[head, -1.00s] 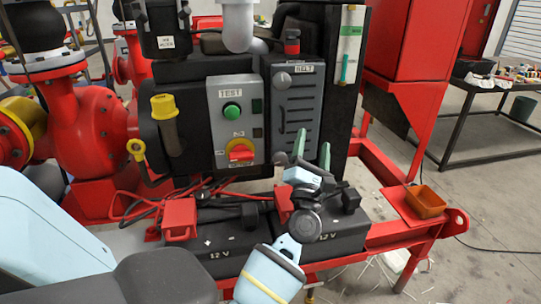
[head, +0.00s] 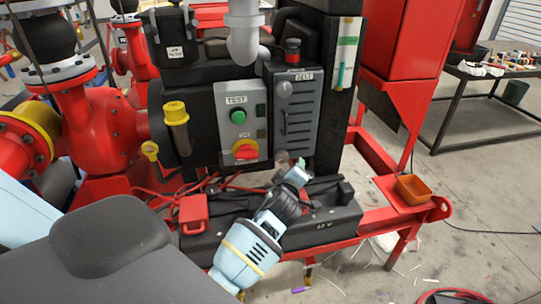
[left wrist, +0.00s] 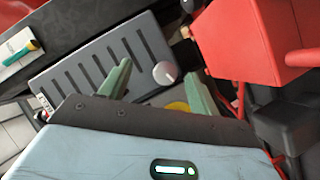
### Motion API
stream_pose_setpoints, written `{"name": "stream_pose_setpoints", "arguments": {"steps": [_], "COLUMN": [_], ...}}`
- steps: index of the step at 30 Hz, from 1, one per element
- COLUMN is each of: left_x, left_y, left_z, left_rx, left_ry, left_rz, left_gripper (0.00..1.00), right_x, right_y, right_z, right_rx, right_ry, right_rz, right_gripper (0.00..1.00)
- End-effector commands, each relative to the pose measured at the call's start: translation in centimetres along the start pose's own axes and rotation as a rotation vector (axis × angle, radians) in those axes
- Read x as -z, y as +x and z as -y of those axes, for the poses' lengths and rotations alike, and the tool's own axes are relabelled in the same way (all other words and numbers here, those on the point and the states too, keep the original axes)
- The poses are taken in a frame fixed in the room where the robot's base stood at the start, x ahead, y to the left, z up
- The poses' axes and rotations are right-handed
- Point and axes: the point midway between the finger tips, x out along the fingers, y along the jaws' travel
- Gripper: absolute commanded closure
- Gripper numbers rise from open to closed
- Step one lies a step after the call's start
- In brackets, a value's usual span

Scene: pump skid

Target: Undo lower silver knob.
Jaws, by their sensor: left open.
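The lower silver knob (head: 282,157) is at the bottom of the grey slotted belt guard (head: 298,118). In the left wrist view the round knob (left wrist: 164,73) shows between and beyond the green fingertips of my left gripper (left wrist: 158,71), at the end of the slotted cover (left wrist: 105,62). The gripper is open, and the fingers do not visibly touch the knob. In the head view my left gripper (head: 297,166) is just right of the knob, its fingers mostly hidden by foreshortening. The upper silver knob (head: 284,88) sits near the guard's top. My right gripper is not in view.
A grey test panel (head: 239,122) with a green button and red-yellow switch is left of the guard. Black batteries (head: 325,225) with a red terminal cover (head: 193,213) lie below my gripper. An orange tray (head: 412,189) sits on the red frame at right.

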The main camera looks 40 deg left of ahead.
Motion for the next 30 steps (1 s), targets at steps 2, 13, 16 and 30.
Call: {"name": "stream_pose_setpoints", "arguments": {"steps": [2,13,16,30], "left_x": [1.3,2.1,2.2,2.7], "left_y": [-0.4,-0.3,0.4,6.0], "left_z": [0.0,0.9,0.9,1.3], "left_rx": [0.031,0.07,0.069,0.069], "left_ry": [0.029,0.059,0.061,0.06], "left_rz": [-0.051,-0.098,-0.098,-0.096], "left_gripper": [0.38,0.38,0.38,0.38], "right_x": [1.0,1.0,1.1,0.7], "right_y": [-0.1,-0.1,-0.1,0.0], "right_z": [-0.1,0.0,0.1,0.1], "right_rx": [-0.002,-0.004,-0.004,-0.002], "right_ry": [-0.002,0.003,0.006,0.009], "right_rz": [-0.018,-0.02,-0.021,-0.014], "right_gripper": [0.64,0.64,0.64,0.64]}}
